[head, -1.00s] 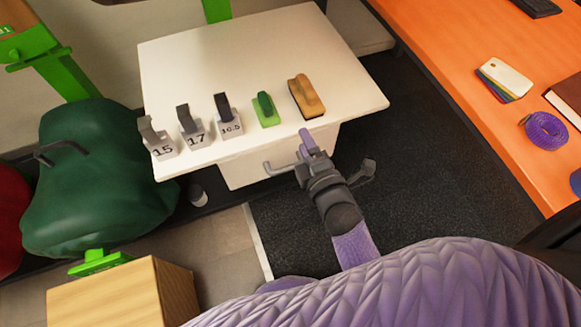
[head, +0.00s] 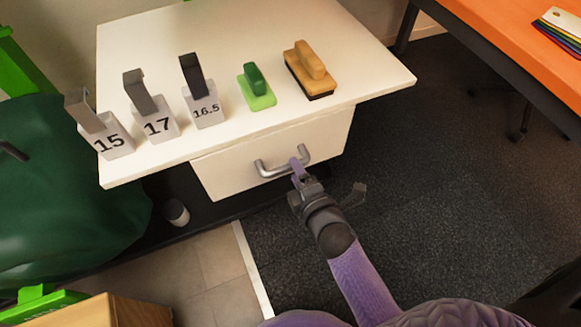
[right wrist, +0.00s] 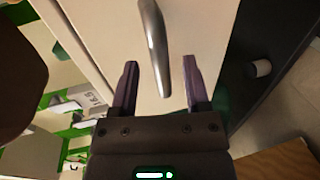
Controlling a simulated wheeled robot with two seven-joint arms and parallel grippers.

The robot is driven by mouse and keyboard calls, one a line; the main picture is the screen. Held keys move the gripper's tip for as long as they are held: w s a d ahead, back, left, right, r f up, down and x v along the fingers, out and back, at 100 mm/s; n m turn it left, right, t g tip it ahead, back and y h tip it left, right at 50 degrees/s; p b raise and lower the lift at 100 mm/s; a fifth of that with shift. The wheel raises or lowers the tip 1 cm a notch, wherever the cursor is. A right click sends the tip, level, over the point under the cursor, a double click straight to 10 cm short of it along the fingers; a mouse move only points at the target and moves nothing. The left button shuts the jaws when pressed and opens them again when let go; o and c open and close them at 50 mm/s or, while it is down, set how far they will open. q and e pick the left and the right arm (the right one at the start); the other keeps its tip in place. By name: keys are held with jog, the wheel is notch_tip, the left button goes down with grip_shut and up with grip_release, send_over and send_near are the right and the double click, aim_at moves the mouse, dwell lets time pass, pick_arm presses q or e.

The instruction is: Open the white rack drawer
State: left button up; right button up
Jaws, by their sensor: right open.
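The white rack drawer (head: 220,172) is under the white tabletop, and its front looks flush under the top. A grey metal bar handle (head: 268,171) is fixed on its front. My right gripper (head: 299,172) is at the right part of the handle in the head view. In the right wrist view the gripper (right wrist: 160,85) is open, with its two purple fingers on either side of the lower end of the handle (right wrist: 155,45). I cannot tell whether a finger touches the bar. My left gripper is not in view.
On the white tabletop (head: 230,30) stand number blocks marked 15 (head: 110,140), 17 (head: 157,124) and 16.5 (head: 206,108), a green brush (head: 256,87) and a wooden brush (head: 309,70). An orange desk (head: 490,30) is at right. Dark floor in front of the drawer is clear.

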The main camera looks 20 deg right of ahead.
jog(key=shift+b+x, duration=0.4)
jog(key=shift+x, duration=1.05)
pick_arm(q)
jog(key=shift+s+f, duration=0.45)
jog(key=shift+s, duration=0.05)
pick_arm(e)
jog(key=shift+c, duration=0.3)
jog(key=c, duration=0.7)
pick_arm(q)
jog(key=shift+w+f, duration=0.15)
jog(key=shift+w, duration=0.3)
pick_arm(e)
grip_shut()
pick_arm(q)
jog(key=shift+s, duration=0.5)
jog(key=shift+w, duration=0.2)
